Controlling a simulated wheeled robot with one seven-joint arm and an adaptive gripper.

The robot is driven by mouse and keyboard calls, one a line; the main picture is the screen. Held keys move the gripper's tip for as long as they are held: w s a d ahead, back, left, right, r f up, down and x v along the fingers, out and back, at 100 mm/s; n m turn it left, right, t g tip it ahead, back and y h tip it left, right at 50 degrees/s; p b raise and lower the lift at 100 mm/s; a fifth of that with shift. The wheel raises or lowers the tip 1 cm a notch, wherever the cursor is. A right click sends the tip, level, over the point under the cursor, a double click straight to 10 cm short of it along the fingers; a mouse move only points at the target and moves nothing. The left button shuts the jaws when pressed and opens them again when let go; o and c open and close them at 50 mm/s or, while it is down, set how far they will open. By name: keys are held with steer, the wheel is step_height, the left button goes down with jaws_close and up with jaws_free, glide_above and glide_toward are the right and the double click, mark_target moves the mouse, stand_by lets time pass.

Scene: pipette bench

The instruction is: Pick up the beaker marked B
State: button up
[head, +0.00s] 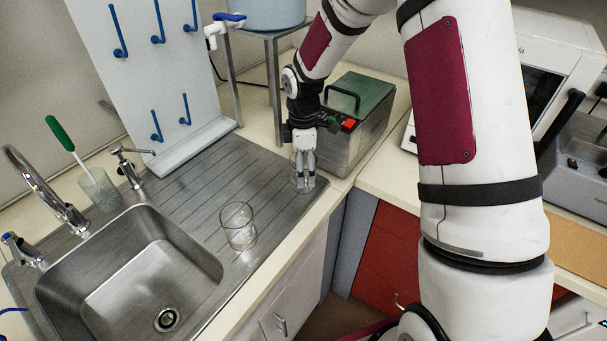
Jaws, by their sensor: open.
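My gripper (304,168) points down at the far right end of the ribbed drainboard, its fingers at a clear glass beaker (298,184). The fingers seem to reach into or just in front of the beaker; I cannot tell which. The gripper is open. A second clear glass beaker (239,227) stands upright on the drainboard closer to the sink, apart from the gripper. No letter mark is readable on either beaker, so I cannot tell which is B.
A metal box with a green lid and black handle (358,118) stands close behind the gripper. The sink (130,275) is at left, with a glass holding a green-handled brush (97,188) behind it. A peg board (150,70) stands behind the drainboard. The drainboard's middle is clear.

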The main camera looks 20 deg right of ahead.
steer(key=shift+f, duration=0.15)
steer(key=c, duration=1.3)
